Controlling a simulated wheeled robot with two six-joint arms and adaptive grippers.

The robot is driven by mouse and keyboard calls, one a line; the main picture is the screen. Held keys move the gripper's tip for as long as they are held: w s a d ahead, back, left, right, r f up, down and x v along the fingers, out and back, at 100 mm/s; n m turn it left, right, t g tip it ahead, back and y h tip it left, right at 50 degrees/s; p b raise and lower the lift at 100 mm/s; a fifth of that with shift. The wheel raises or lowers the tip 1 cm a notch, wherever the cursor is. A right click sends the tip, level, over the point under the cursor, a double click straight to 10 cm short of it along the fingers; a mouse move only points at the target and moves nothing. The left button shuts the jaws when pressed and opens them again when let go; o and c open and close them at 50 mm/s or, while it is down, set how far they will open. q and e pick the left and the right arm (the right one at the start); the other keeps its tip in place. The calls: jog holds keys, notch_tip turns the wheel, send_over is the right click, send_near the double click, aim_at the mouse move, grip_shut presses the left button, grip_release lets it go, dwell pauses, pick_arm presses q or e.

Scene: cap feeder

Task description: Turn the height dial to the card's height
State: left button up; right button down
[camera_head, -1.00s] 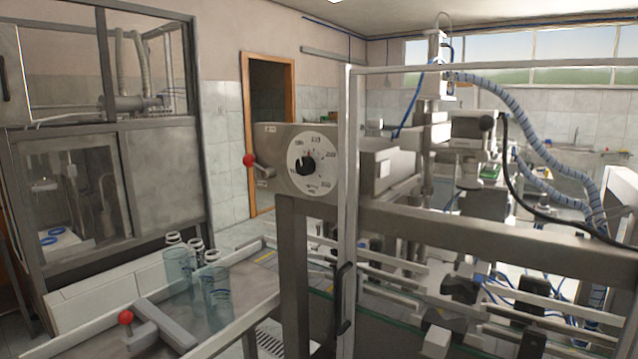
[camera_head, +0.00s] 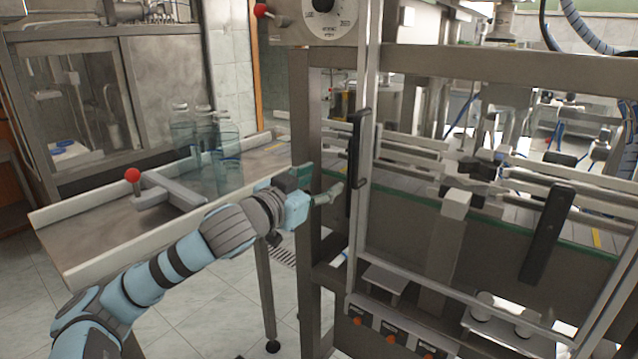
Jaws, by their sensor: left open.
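The height dial (camera_head: 328,14) is a round white plate with a black knob, at the top edge of the view. Its upper part is cut off, and its markings are too small to read. My left gripper (camera_head: 338,192) is open, below the dial, near the black vertical handle (camera_head: 355,150) of the machine's framed door. I cannot tell whether it touches the handle. No card can be made out. My right gripper is not in view.
A red-knobbed lever (camera_head: 261,10) sticks out left of the dial. Clear bottles (camera_head: 205,140) stand on the infeed table (camera_head: 85,225), which has another red knob (camera_head: 132,175). The door frame (camera_head: 366,90) and a steel post (camera_head: 303,130) stand close to my gripper.

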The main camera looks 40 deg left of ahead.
pick_arm(q)
notch_tip(320, 180, up, 12)
jog(key=s+a+t, duration=0.2)
jog(key=t, duration=0.3)
send_near(320, 1)
jog(key=p+x, duration=0.9)
jog(key=p, duration=0.6)
jog(key=shift+s+r+p, duration=0.15)
jog(key=shift+r+p, duration=0.05)
jog(key=shift+p, duration=0.15)
jog(key=shift+w+f, duration=0.1)
jog(key=shift+w, duration=0.3)
jog(key=shift+s+a, duration=0.1)
jog(key=shift+c, duration=1.1)
jog(key=c, duration=0.9)
